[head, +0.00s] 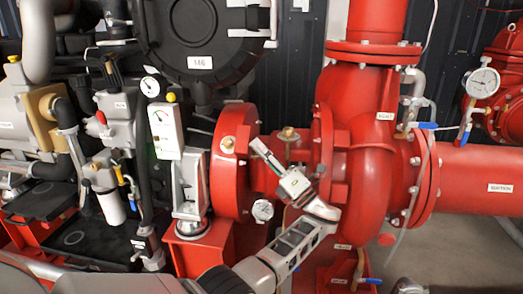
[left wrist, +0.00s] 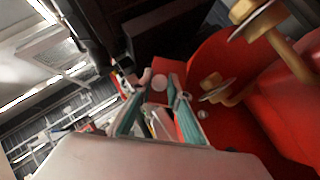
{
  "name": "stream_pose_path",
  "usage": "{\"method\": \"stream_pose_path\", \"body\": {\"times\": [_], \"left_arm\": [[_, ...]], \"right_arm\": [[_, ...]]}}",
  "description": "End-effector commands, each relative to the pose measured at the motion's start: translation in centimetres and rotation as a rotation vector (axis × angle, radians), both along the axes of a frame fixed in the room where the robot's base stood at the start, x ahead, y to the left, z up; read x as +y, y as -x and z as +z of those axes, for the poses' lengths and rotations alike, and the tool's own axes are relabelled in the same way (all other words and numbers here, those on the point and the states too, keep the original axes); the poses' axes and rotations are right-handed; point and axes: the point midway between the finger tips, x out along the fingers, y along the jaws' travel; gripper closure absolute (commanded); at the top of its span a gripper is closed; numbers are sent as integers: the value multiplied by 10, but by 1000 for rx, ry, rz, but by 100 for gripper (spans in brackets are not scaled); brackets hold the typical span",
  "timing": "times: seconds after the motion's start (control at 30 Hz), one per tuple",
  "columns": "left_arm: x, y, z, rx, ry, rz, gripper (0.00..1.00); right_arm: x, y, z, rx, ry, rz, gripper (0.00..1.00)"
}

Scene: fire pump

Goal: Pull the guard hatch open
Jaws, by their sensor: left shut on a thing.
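My left gripper (head: 262,152) is at the red guard section (head: 258,178) between the round red housing (head: 228,165) and the pump casing (head: 366,180). Its arm comes in from the bottom and bends back up to the left. In the left wrist view the teal-edged fingers (left wrist: 153,112) are closed on a small part between them, likely the guard hatch's edge or handle; the hatch itself is not clearly visible. My right gripper is not in view.
Brass fittings (head: 288,133) stick out close to the gripper; they also show in the left wrist view (left wrist: 212,84). A small gauge (head: 263,210) sits just below the hand. A white control box (head: 166,131) stands left. The suction pipe (head: 490,187) runs right.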

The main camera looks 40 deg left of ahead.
Motion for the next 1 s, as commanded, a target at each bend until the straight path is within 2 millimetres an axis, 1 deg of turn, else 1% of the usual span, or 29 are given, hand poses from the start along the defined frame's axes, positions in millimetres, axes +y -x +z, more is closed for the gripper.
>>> {"method": "stream_pose_path", "body": {"times": [0.07,0.1,0.13,0.43,0.53,0.67,0.83,1.0], "left_arm": [[0,0,-2,2,1,0,100],[0,0,-2,2,1,0,73],[0,0,-2,2,1,0,67],[0,0,0,0,0,0,67],[-4,0,-3,1,1,0,67],[-18,1,-11,4,2,-1,67],[-43,4,-27,6,4,-2,67],[-57,5,-36,3,2,1,67]], "right_arm": [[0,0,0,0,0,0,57],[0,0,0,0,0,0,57],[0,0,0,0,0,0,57],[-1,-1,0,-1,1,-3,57],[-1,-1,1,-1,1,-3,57],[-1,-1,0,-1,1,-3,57],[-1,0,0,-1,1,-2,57],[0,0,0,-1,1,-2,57]]}}
